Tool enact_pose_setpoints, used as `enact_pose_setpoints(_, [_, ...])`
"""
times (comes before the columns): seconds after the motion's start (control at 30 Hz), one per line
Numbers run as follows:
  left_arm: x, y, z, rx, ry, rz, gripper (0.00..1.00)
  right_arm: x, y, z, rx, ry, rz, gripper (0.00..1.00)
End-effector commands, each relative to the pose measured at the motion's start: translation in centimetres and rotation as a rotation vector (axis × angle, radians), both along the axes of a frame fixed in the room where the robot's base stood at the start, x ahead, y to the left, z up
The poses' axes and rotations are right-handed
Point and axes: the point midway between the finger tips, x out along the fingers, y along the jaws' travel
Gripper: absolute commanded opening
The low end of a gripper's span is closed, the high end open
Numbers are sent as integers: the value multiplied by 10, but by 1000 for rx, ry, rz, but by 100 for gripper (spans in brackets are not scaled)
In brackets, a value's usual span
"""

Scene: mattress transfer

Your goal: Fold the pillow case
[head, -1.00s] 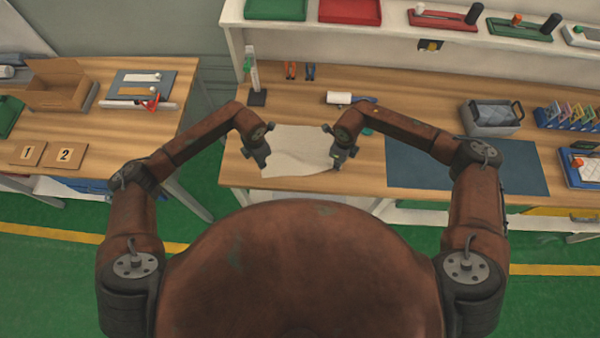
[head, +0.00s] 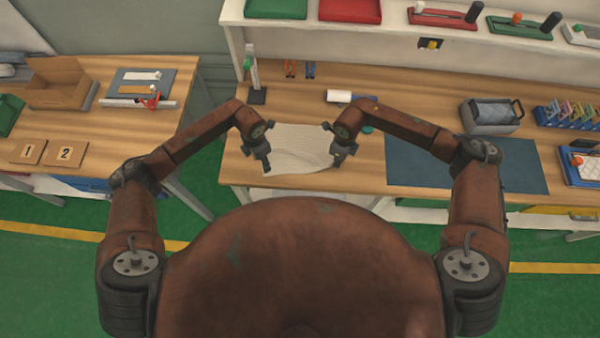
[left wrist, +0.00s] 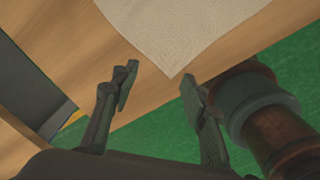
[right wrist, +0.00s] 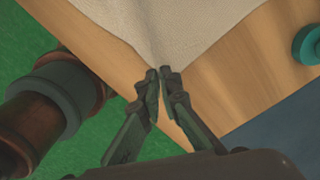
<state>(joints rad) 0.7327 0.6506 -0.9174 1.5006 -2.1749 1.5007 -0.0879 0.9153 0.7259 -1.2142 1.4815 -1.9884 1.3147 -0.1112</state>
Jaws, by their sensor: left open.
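The pillow case (head: 297,148), a pale, lightly textured cloth, lies near the front edge of the middle table between my two grippers. My left gripper (head: 263,165) is over its left front side. In the left wrist view, the left fingers (left wrist: 158,82) are wide apart, and a corner of the pillow case (left wrist: 180,35) points between them without visible contact. My right gripper (head: 338,160) is at the right front corner. In the right wrist view, its fingers (right wrist: 158,73) are nearly together on the narrowed cloth corner (right wrist: 155,45).
A blue mat (head: 465,165) lies right of the pillow case. A white roll (head: 340,96) and a small teal round object (right wrist: 307,45) are nearby. A grey basket (head: 490,115) stands further right. The front table edge is close to the cloth.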

Motion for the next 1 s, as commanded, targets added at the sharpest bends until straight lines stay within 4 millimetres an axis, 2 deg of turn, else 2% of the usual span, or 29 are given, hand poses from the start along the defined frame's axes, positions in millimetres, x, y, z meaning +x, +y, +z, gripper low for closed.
enact_pose_setpoints(0.2, [0,0,0,0,0,0,43,0,0,0,-1,1,0,0])
enact_pose_setpoints(0.33, [-2,0,-2,-13,-1,1,34,0,0,0,-1,1,0,0])
enact_pose_setpoints(0.63, [-31,-2,-16,-232,-84,27,33,0,0,0,-1,1,0,0])
enact_pose_setpoints(0.83, [-48,8,-7,-393,-215,63,33,0,0,0,-1,1,0,0])
enact_pose_setpoints(1.0, [-59,24,10,-478,-332,85,33,0,0,0,-1,1,0,0])
